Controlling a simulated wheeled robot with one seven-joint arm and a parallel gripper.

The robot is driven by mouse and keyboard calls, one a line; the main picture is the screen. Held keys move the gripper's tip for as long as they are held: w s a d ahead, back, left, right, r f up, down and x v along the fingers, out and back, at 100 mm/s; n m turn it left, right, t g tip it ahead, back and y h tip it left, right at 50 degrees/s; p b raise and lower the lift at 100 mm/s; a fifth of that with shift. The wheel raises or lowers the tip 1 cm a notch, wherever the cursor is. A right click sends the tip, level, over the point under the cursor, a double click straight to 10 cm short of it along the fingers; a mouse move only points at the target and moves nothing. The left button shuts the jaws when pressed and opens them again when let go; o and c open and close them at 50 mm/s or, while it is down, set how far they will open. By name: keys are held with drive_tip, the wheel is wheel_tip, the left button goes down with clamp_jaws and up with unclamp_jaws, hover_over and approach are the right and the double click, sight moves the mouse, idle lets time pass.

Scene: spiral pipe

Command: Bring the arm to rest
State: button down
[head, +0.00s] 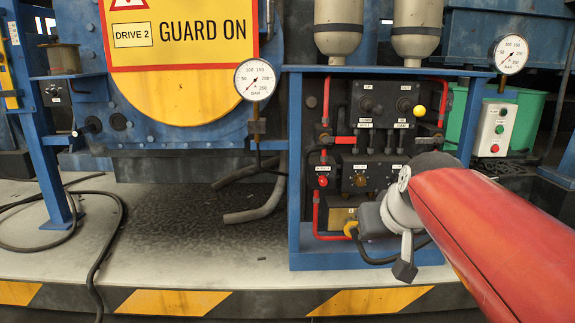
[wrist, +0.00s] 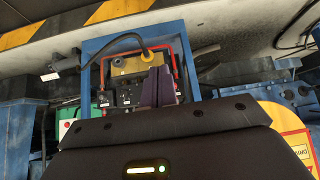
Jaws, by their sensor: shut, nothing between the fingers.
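My red arm (head: 475,235) reaches in from the right in the head view, in front of the right side of the control panel. In the wrist view the dark fingers of my gripper (wrist: 158,88) are together and empty. The wrist picture is turned over, with the striped edge at the top. The arm hides part of the panel's lower right.
A blue-framed control panel (head: 294,190) with knobs, a yellow knob (head: 419,110) and red pipes stands close behind my gripper. Gauges (head: 255,80) flank it. A button box (head: 495,128) is at right. Black cables (head: 108,225) lie on the left floor; the middle floor is mostly clear.

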drive_tip(key=s+f+g, duration=0.2)
drive_tip(key=s+f, duration=1)
drive_tip(key=s, duration=0.5)
wheel_tip(320, 180, up, 13)
drive_tip(key=p, duration=1.3)
drive_tip(key=shift+s+a+f+m+h+p, duration=0.15)
drive_tip(key=shift+s+a+m+h+p, duration=0.15)
drive_tip(key=shift+s+a+m, duration=0.1)
